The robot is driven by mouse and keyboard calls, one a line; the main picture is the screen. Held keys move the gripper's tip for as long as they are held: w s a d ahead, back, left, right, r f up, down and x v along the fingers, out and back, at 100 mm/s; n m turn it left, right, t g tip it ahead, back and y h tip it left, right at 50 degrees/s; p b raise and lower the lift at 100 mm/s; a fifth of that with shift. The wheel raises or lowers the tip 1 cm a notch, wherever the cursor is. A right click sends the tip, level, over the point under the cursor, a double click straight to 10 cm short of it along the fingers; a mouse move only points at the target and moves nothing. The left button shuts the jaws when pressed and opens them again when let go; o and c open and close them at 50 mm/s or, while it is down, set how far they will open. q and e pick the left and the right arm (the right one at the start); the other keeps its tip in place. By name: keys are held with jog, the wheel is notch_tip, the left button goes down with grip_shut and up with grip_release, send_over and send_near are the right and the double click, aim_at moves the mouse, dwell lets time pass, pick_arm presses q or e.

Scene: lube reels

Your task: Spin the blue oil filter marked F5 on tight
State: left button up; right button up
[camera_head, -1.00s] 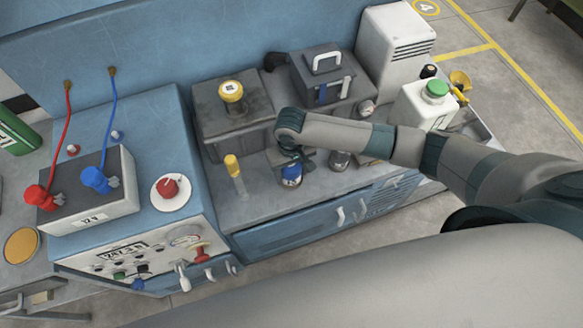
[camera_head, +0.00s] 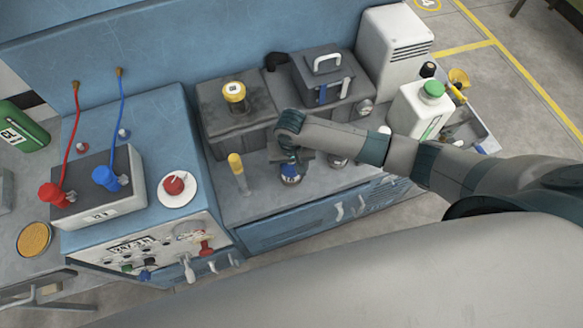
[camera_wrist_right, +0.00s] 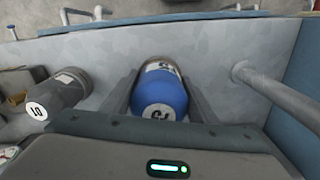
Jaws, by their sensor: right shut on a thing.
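The blue oil filter (camera_head: 290,173) stands upright on the grey bench top, in front of the dark grey block. In the right wrist view the blue filter (camera_wrist_right: 160,95) fills the space between my fingers, with a white label reading F5 on its end and a pale, marked band behind. My right gripper (camera_head: 290,160) comes down over it and is shut on it, one finger on each side (camera_wrist_right: 160,108). What lies under the filter is hidden. My left gripper is in neither view.
A grey filter marked 51 or similar (camera_wrist_right: 55,95) stands left of my fingers in the wrist view. A yellow-capped clear tube (camera_head: 238,172) stands left of the filter. A yellow-topped post (camera_head: 234,92) and grey box (camera_head: 322,80) are behind. A white jug (camera_head: 420,108) is at right.

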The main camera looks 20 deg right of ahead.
jog(key=m+p, duration=0.3)
jog(key=shift+w+a+r, duration=0.1)
jog(key=shift+a+r, duration=0.05)
jog(key=shift+r, duration=0.1)
jog(key=shift+f+m+p, duration=0.1)
jog(key=shift+m+p, duration=0.5)
jog(key=shift+p, duration=0.05)
jog(key=shift+f, duration=0.1)
jog(key=shift+m+p, duration=0.5)
jog(key=shift+a+m, duration=0.1)
jog(key=shift+m, duration=0.3)
jog(key=shift+f+m, duration=0.1)
jog(key=shift+m, duration=0.6)
jog(key=shift+w+m, duration=0.15)
jog(key=shift+m, duration=0.95)
